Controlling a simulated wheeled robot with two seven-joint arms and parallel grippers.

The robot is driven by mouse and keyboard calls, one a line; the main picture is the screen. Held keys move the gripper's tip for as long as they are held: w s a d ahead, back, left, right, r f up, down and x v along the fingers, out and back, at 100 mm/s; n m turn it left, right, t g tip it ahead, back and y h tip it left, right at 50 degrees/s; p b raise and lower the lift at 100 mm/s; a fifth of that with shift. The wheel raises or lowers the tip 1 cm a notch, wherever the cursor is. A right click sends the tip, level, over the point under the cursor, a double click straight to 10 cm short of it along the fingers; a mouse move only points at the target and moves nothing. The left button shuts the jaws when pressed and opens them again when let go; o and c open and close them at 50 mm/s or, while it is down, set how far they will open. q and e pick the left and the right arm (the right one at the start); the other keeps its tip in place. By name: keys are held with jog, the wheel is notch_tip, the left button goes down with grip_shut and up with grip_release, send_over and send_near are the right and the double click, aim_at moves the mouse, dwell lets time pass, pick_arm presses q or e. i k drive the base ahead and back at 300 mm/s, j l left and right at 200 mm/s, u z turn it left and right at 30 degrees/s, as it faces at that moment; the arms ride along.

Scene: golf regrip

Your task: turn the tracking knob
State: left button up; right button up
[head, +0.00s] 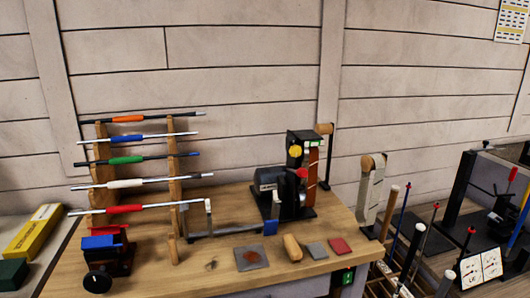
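A black belt sander (268,181) stands on the wooden bench in the middle of the head view, with a reddish-brown upright belt (312,168) on its right side. A round yellow knob (295,151) is on the front of its upper black housing. A red knob (302,173) sits lower down, next to the motor. Which of these knobs is the tracking knob is not marked legibly. Neither of my grippers is in view, and nothing touches the sander's knobs.
A wooden rack (175,180) holds several shafts with coloured grips at left. A vise (105,250) stands at the front left. A grey pad (251,258), a wooden block (292,247) and a red pad (340,246) lie before the sander. Upright clubs (411,252) stand at right.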

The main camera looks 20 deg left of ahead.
aim_at(296, 151)
jog(key=k+j, duration=0.1)
jog(key=j, duration=0.3)
jog(key=k+j, duration=0.1)
jog(key=j, duration=0.3)
jog(key=k+j, duration=0.1)
jog(key=j, duration=0.3)
